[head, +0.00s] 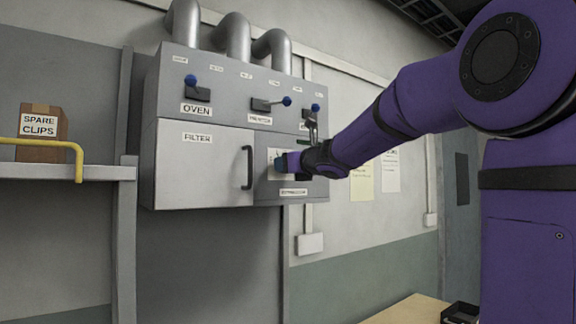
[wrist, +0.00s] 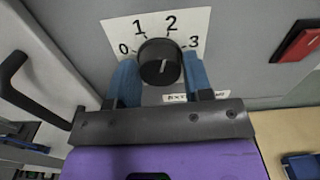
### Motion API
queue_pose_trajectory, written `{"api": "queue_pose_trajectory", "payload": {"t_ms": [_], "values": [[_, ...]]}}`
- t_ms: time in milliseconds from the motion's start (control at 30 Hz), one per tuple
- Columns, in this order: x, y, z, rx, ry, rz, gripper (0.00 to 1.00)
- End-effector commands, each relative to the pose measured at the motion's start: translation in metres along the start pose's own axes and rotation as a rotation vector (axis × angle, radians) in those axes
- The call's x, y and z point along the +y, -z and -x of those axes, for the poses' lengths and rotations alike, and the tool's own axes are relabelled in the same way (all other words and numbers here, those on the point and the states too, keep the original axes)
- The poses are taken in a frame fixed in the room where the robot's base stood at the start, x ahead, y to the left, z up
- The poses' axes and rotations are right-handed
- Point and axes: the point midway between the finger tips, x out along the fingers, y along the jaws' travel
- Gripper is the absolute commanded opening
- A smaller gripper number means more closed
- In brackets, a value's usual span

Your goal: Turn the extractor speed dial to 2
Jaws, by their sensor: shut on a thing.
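The extractor speed dial is a round black knob (wrist: 160,63) on a white scale plate (wrist: 154,22) marked 0, 1, 2 and 3. A short pale line on the knob slants slightly up to the right, roughly towards the 2; its exact setting is hard to tell. The blue fingers of my gripper (wrist: 160,74) are shut on the knob, one on each side. In the head view my gripper (head: 284,163) is at the lower right panel of the grey cabinet (head: 220,125) and hides the knob there.
A filter door (head: 205,165) with a black handle (head: 247,167) is left of the dial. Levers for the oven (head: 197,91) and heater (head: 268,104) sit above. A red part (wrist: 298,42) is to the right in the wrist view. A shelf (head: 100,172) holds a spare clips box (head: 42,132).

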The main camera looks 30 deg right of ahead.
Motion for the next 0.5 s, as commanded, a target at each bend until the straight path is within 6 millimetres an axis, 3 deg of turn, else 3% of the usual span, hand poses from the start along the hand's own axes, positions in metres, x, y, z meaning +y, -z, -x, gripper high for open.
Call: {"api": "queue_pose_trajectory", "payload": {"t_ms": [500], "values": [[0.0, 0.0021, -0.0003, 0.004, 0.0, -0.065, 0.23]]}}
